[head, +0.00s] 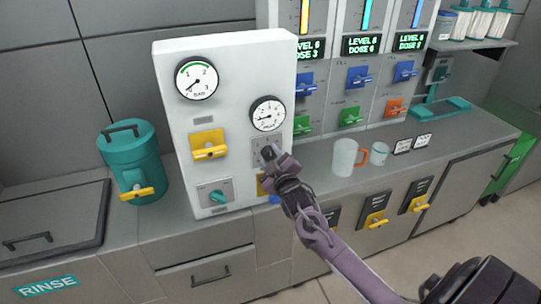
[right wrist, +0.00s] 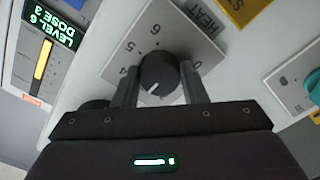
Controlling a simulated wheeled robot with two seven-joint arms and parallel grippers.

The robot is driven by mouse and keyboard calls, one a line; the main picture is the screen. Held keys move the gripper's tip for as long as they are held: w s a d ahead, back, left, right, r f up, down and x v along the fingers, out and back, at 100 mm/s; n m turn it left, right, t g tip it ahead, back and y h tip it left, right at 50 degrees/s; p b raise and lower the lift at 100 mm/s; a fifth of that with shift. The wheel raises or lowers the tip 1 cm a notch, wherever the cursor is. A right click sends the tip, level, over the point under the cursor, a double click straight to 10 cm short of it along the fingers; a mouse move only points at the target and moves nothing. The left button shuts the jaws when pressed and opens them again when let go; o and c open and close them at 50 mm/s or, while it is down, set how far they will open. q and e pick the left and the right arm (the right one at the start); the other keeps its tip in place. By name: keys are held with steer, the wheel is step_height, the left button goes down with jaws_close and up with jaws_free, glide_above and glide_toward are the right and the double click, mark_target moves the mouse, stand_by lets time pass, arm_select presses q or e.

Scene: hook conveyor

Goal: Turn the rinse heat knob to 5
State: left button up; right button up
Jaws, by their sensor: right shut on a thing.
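The heat knob (right wrist: 158,75) is a round black knob on a light grey dial plate (right wrist: 125,60). The plate, seen turned over in the right wrist view, has a HEAT label and printed numbers, among them 4, 5, 6 and 0. The knob's white pointer line points to the lower left there, toward my gripper body; the number it meets is hidden. My right gripper (right wrist: 160,88) is shut on the knob, one finger on each side. In the head view my right gripper (head: 268,154) covers the knob on the white panel (head: 235,120). My left gripper is not in view.
On the panel are two gauges (head: 196,80), a yellow-handled valve (head: 208,145) and a teal knob (head: 216,196). A teal canister (head: 131,165) stands left of it. A clear mug (head: 344,157) and a small cup (head: 380,153) stand on the counter to the right.

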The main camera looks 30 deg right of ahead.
steer(key=m+p, duration=0.1)
steer(key=m, duration=0.3)
steer(key=shift+f+m, duration=0.1)
steer(key=shift+m, duration=0.2)
steer(key=m, duration=0.4)
steer(key=shift+m+p, duration=0.3)
steer(key=shift+p, duration=0.1)
steer(key=m+p, duration=0.1)
steer(key=m, duration=0.3)
steer(key=shift+m, duration=0.3)
steer(key=shift+f+m+p, duration=0.1)
steer(key=shift+m+p, duration=0.2)
steer(key=shift+m, duration=1.6)
steer(key=o, duration=1)
steer(key=shift+c, duration=0.2)
steer(key=shift+s, duration=0.15)
